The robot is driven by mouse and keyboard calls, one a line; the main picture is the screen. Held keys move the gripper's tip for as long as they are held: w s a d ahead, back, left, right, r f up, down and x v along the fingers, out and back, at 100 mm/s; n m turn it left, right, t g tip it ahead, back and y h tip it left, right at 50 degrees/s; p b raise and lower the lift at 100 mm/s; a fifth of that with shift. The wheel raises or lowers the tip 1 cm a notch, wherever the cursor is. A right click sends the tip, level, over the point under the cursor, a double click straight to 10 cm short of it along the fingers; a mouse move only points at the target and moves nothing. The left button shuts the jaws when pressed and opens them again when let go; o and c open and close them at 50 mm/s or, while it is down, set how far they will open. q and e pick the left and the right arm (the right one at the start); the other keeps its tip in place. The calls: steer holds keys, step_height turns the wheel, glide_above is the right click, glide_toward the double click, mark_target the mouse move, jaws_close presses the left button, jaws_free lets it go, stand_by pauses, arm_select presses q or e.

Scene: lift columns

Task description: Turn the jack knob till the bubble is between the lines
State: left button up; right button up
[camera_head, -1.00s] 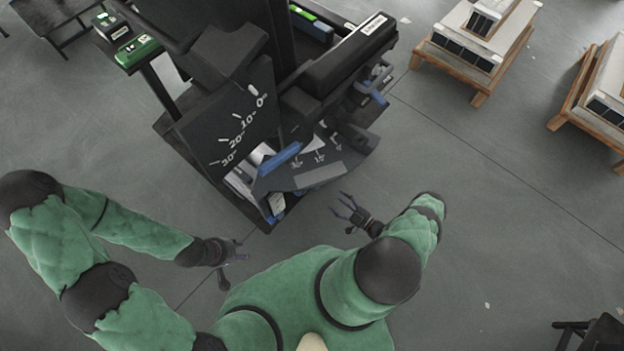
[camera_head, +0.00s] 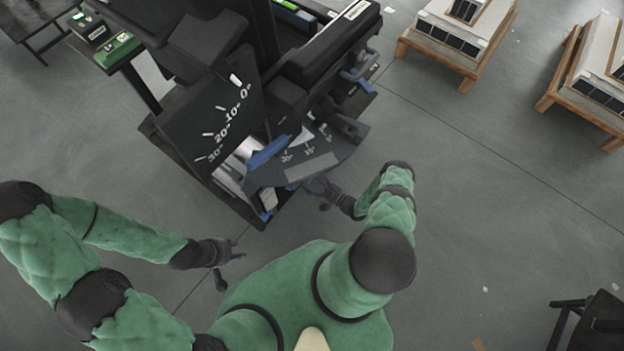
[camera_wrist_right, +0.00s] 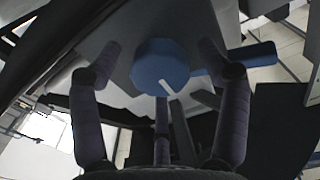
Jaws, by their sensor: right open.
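A round blue knob (camera_wrist_right: 160,66) with a white line on its face is in the middle of the right wrist view. My right gripper (camera_wrist_right: 162,80) is open, with its fingers on either side of the knob and apart from it. In the head view, my right gripper (camera_head: 322,189) is at the machine's lower front edge; the knob cannot be made out there. My left gripper (camera_head: 232,252) is open and empty, left of the machine's front corner. A green box (camera_head: 117,50) with small light marks, possibly the level, sits at the machine's upper left; no bubble can be read.
The dark machine (camera_head: 165,120) carries a 0 to 30 degree scale and a blue part (camera_head: 268,153) above its lower plate (camera_head: 310,167). Wooden pallets (camera_head: 437,62) with boxes stand at the right. A dark stool (camera_head: 590,320) is at lower right.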

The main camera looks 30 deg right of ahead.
steer(key=c, duration=1.2)
steer(key=shift+m, duration=0.3)
steer(key=m, duration=1.7)
steer(key=shift+m, duration=0.4)
